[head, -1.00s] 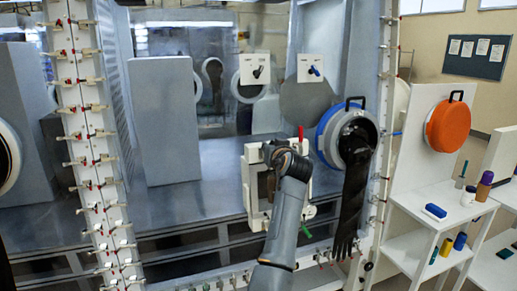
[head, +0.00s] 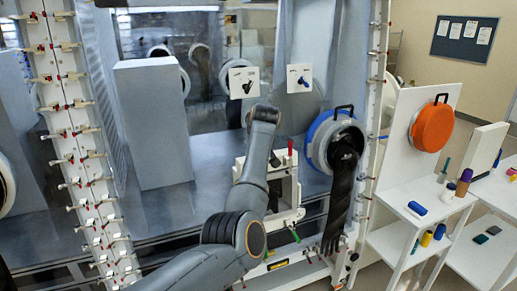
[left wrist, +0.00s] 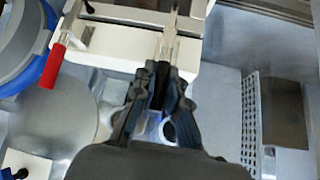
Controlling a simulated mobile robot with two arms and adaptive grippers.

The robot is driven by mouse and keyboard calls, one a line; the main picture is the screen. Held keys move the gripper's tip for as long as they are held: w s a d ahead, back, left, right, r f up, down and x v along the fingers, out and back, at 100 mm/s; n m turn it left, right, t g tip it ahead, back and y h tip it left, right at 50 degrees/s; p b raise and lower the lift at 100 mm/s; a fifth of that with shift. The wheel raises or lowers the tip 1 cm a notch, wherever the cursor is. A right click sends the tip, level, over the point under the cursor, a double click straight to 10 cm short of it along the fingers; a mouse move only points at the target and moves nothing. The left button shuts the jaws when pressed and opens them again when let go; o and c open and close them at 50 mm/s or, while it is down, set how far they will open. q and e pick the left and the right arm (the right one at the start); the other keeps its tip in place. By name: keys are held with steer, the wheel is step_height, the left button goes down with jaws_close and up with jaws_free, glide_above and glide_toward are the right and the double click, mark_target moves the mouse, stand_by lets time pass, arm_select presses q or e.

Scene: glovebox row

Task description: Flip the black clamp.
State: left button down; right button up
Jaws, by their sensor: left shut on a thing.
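The black clamp's dark handle (left wrist: 161,74) shows between the fingers in the left wrist view. Its metal part (left wrist: 172,28) runs up onto the white frame (left wrist: 125,42). My left gripper (left wrist: 163,78) is shut on the handle. In the head view the white frame (head: 294,212) stands in front of the glovebox. My forearm and wrist cover its left part, and the clamp and fingertips are hidden there. My right gripper is in neither current view.
A red handle (head: 290,147) stands on the frame's top, close beside my wrist; a green handle (head: 295,236) hangs below. A blue-ringed port (head: 317,140) with a hanging black glove (head: 340,190) is to the right. White shelves (head: 420,218) stand further right.

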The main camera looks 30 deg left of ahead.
arm_select(q)
steer(key=shift+a+f+g+h, duration=0.1)
steer(key=shift+g+h, duration=0.2)
arm_select(e)
steer(key=shift+s+a+r, duration=0.2)
steer(key=shift+s, duration=0.2)
steer(key=shift+a, duration=0.1)
arm_select(q)
steer(key=c, duration=1.3)
jaws_free()
steer(key=shift+w+f, duration=0.1)
steer(key=shift+c, duration=0.2)
steer(key=shift+a, duration=0.1)
arm_select(e)
steer(key=shift+w, duration=0.25)
steer(key=shift+w, duration=0.1)
arm_select(q)
steer(key=v, duration=1.2)
